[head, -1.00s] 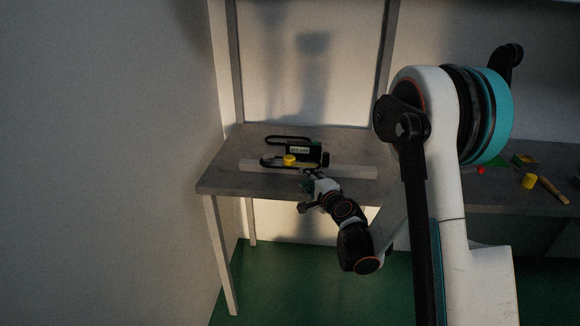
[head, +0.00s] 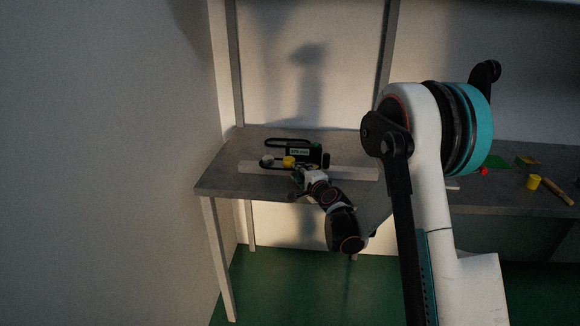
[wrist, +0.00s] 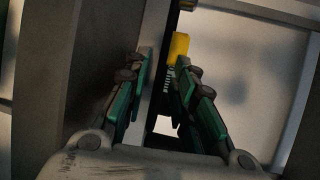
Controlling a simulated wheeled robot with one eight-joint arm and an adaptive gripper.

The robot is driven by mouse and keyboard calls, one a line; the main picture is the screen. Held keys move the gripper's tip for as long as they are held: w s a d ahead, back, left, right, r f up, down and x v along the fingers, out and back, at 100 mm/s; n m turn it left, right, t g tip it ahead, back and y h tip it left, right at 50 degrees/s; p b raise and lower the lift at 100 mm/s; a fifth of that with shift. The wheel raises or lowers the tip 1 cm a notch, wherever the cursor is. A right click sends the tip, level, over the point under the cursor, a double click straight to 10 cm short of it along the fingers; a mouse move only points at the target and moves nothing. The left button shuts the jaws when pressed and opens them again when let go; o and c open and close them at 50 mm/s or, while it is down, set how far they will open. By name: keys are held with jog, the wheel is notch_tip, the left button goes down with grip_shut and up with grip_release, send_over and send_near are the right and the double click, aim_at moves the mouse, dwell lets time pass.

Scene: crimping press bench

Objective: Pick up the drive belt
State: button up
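Two dark loops lie on the bench's left part. One loop (head: 284,140) is at the back. The other loop (head: 266,162) is nearer, partly hidden behind a yellow piece (head: 289,161). I cannot tell which one is the drive belt. My gripper (head: 297,178) is just in front of the yellow piece, at the pale strip. In the wrist view its two green-padded fingers (wrist: 157,85) are apart with nothing held between them. The yellow piece (wrist: 179,48) shows beyond the fingertips. No loop is clear in the wrist view.
A dark box with a pale label (head: 304,153) stands beside the loops. A pale strip (head: 352,172) lies along the grey bench (head: 222,180). A wall is close on the left. A yellow cylinder (head: 533,182) and a wooden stick (head: 558,191) lie far right.

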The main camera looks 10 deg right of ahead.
grip_shut()
